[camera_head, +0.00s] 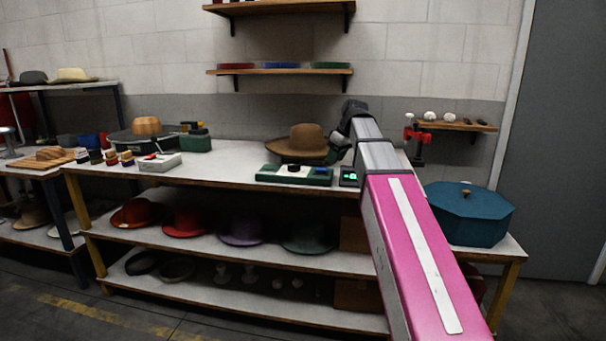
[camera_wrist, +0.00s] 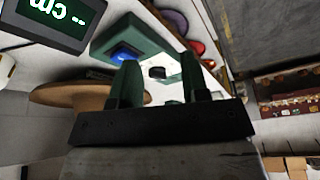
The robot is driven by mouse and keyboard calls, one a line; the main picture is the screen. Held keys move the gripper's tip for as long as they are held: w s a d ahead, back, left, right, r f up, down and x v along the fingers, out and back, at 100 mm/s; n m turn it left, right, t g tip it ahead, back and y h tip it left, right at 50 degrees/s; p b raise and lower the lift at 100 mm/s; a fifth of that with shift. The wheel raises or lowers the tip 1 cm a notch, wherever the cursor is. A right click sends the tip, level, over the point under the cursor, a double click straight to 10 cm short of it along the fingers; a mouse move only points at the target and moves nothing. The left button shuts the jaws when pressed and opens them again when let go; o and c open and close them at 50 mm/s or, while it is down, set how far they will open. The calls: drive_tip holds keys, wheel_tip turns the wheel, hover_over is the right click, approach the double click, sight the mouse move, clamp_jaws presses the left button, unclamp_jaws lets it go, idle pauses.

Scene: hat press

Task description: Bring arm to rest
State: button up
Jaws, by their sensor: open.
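My arm (camera_head: 412,240), with a pink link, reaches out over the workbench (camera_head: 230,165) in the head view. My gripper (camera_wrist: 160,78) shows two dark green fingers standing apart in the wrist view, with nothing held between them. In the head view the gripper end (camera_head: 340,146) is at the right side of a brown hat (camera_head: 298,140); I cannot tell whether they touch. The hat's brim (camera_wrist: 65,95) also shows left of the fingers in the wrist view. A green device with a white top (camera_head: 294,174) lies in front of the hat.
A small display box (camera_head: 348,177) stands right of the green device. A blue octagonal box (camera_head: 470,213) sits at the bench's right end. Coloured hats (camera_head: 186,222) line the shelf below. Wall shelves (camera_head: 280,71) hang above.

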drive_tip(key=s+d+f+m+h, duration=0.1)
drive_tip(key=s+f+m, duration=0.1)
drive_tip(key=f, duration=0.6)
drive_tip(key=s+d+f+m+g, duration=0.1)
drive_tip(key=s+f+m, duration=0.15)
drive_tip(key=f, duration=0.55)
drive_tip(key=s+d+f+m+h, duration=0.1)
drive_tip(key=s+d+f, duration=0.1)
drive_tip(key=f, duration=0.6)
drive_tip(key=s+d+f+m, duration=0.1)
drive_tip(key=s+f+m, duration=0.1)
drive_tip(key=s+f, duration=0.5)
drive_tip(key=s+d+f+m+g+h, duration=0.1)
drive_tip(key=s+d+f+m, duration=0.1)
drive_tip(key=s+f, duration=0.6)
wheel_tip(320, 180, down, 4)
drive_tip(key=shift+d+f+m+h, duration=0.25)
drive_tip(key=shift+m+h, duration=0.05)
drive_tip(key=shift+m, duration=0.25)
drive_tip(key=shift+w, duration=0.1)
drive_tip(key=shift+c, duration=0.3)
